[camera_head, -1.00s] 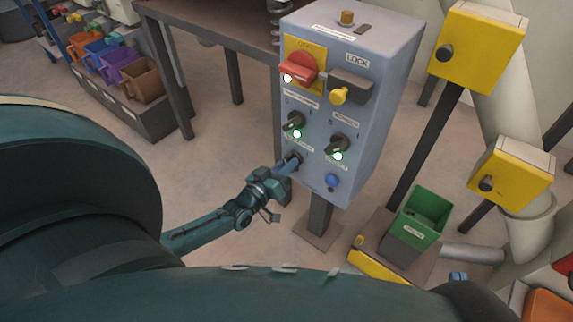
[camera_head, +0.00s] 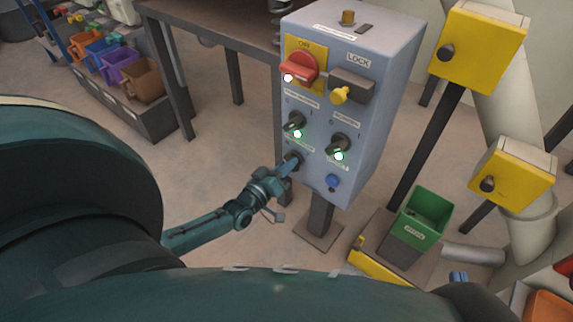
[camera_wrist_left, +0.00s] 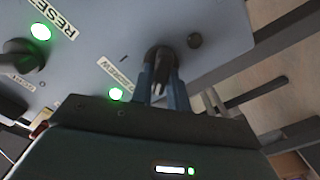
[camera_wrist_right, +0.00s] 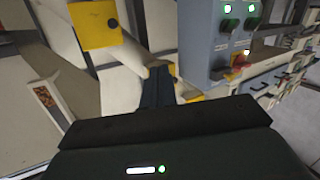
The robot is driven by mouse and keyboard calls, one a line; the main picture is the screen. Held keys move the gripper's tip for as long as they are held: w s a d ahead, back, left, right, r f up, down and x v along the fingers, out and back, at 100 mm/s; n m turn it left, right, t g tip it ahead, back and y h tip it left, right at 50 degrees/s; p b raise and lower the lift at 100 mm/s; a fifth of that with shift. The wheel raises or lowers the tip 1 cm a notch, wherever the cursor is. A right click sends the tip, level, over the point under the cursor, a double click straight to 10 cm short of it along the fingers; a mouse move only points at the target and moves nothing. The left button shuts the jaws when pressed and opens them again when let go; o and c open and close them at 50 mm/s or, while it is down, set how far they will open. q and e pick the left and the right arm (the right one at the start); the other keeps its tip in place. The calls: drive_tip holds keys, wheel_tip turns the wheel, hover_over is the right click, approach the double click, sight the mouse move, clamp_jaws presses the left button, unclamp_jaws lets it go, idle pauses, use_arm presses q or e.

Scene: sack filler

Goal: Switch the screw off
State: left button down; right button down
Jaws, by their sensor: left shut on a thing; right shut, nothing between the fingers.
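The grey-blue control box (camera_head: 362,75) stands on a post in the head view. My left gripper (camera_head: 289,163) reaches its lower left corner, and its blue fingers (camera_wrist_left: 163,88) are shut on a dark rotary knob (camera_wrist_left: 160,58). A lit green lamp (camera_wrist_left: 115,93) sits beside a label that seems to read SCREW, near this knob. The fingers partly hide the knob, so its exact angle is unclear. My right gripper (camera_wrist_right: 158,85) is shut and empty in the right wrist view, away from the box.
The box also has a red switch (camera_head: 298,67), a yellow lock piece (camera_head: 340,95), two upper knobs (camera_head: 293,122) (camera_head: 338,145) with lit lamps and a blue button (camera_head: 333,181). Yellow boxes (camera_head: 478,42) and a green bin (camera_head: 421,214) stand to the right.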

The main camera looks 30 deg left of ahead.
use_arm(q)
drive_tip(key=c, duration=1.4)
unclamp_jaws()
drive_tip(key=shift+o, duration=0.2)
drive_tip(key=s+a+p, duration=0.1)
drive_tip(key=s+p, duration=0.2)
drive_tip(key=s, duration=1)
use_arm(e)
drive_tip(key=shift+s+d+m+g+h, duration=0.2)
drive_tip(key=shift+s+g+h, duration=0.1)
drive_tip(key=shift+g, duration=0.25)
drive_tip(key=shift+s+d+m+g+h, duration=0.1)
drive_tip(key=shift+s+m+g+h, duration=0.15)
drive_tip(key=shift+g, duration=0.3)
use_arm(q)
drive_tip(key=shift+s, duration=0.1)
use_arm(e)
drive_tip(key=shift+w, duration=0.1)
